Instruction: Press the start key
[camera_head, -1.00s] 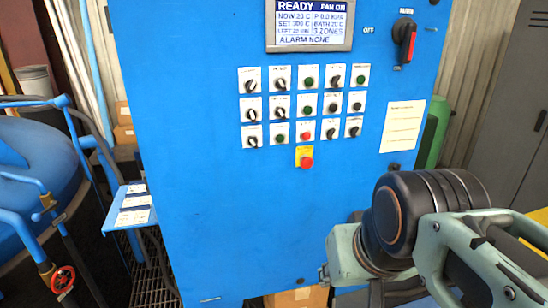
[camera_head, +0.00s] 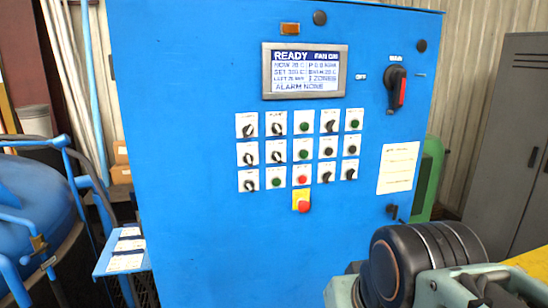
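A blue control cabinet (camera_head: 200,210) fills the middle of the view. Its front carries rows of labelled round controls: green buttons such as one in the top row (camera_head: 304,127), black selector knobs (camera_head: 250,130) and a red button (camera_head: 302,180). The labels are too small to read, so I cannot tell which control is the start key. The screen (camera_head: 305,71) above reads READY, FAN ON, ALARM NONE. My arm shows at the lower right, in front of the cabinet's lower right part. My gripper is not in view.
A red mushroom button on a yellow plate (camera_head: 302,203) sits below the rows. A red-handled main switch (camera_head: 398,90) is at the upper right. A small shelf (camera_head: 122,252) juts from the left side. Blue tank and pipes (camera_head: 35,210) stand left, grey lockers (camera_head: 508,140) right.

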